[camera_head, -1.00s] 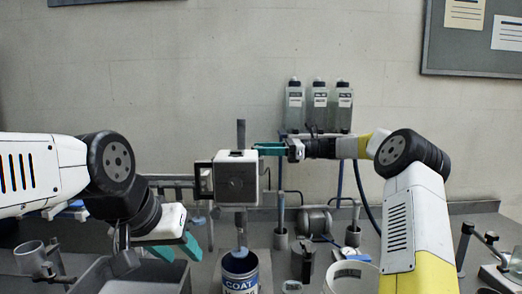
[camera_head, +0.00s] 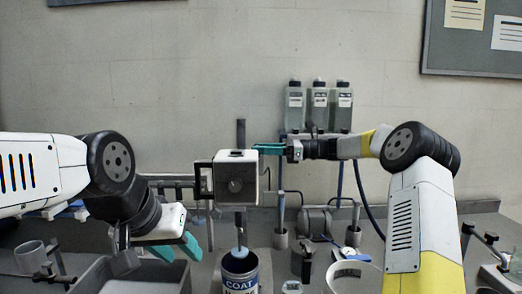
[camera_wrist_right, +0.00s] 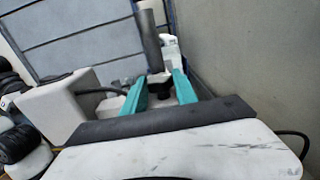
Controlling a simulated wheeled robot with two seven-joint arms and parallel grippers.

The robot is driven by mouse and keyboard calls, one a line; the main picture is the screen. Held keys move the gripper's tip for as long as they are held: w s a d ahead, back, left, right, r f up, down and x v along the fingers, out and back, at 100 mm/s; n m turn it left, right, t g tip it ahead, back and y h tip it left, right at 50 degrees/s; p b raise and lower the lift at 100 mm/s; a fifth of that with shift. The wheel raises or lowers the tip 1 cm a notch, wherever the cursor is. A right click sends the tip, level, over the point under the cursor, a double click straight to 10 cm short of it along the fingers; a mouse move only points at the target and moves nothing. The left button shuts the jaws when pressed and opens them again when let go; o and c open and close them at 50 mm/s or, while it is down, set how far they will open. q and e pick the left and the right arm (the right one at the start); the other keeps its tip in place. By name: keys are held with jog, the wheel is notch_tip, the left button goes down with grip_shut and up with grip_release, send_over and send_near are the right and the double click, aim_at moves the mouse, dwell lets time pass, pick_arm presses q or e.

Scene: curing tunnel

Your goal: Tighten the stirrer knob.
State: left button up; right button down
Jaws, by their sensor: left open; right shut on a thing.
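The stirrer head (camera_head: 238,168) is a pale box with a dark front, clamped on an upright rod (camera_head: 241,134) above a can marked COAT (camera_head: 240,276). My right gripper (camera_head: 262,149) reaches in from the right, its teal fingers at the upper right of the stirrer head. In the right wrist view the fingers (camera_wrist_right: 160,92) are shut on a small black knob (camera_wrist_right: 159,82) beside the rod (camera_wrist_right: 149,40). The knob is hidden in the head view. My left gripper (camera_head: 180,248) is open and empty, low at the left, away from the stirrer.
Several bottles (camera_head: 319,106) stand against the wall behind my right gripper. A grey tray (camera_head: 97,272) lies below my left gripper. A white round container (camera_head: 352,275) and a dark motor-like cylinder (camera_head: 313,219) are on the bench at right. The space above the stirrer is clear.

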jog(key=m+t+h, duration=0.1)
jog(key=m+t, duration=0.1)
jog(key=t, duration=0.1)
jog(key=m+t+h, duration=0.1)
jog(key=m+t, duration=0.1)
jog(key=s+m+t+h, duration=0.1)
jog(key=t, duration=0.2)
jog(key=shift+a+m+t, duration=0.15)
jog(key=shift+m+t, duration=0.15)
jog(key=shift+m, duration=0.1)
jog(key=m+t+h, duration=0.3)
jog(key=t, duration=0.1)
jog(key=shift+s+a+m+h, duration=0.15)
jog(key=shift+a+m+h, duration=0.1)
jog(key=shift+m+h, duration=0.05)
jog(key=shift+m+t+h, duration=0.7)
jog(key=shift+h, duration=0.2)
jog(key=shift+m+t+h, duration=0.3)
jog(key=shift+h, duration=0.1)
jog(key=shift+r, duration=0.1)
jog(key=c, duration=1)
grip_release()
jog(key=shift+o, duration=0.2)
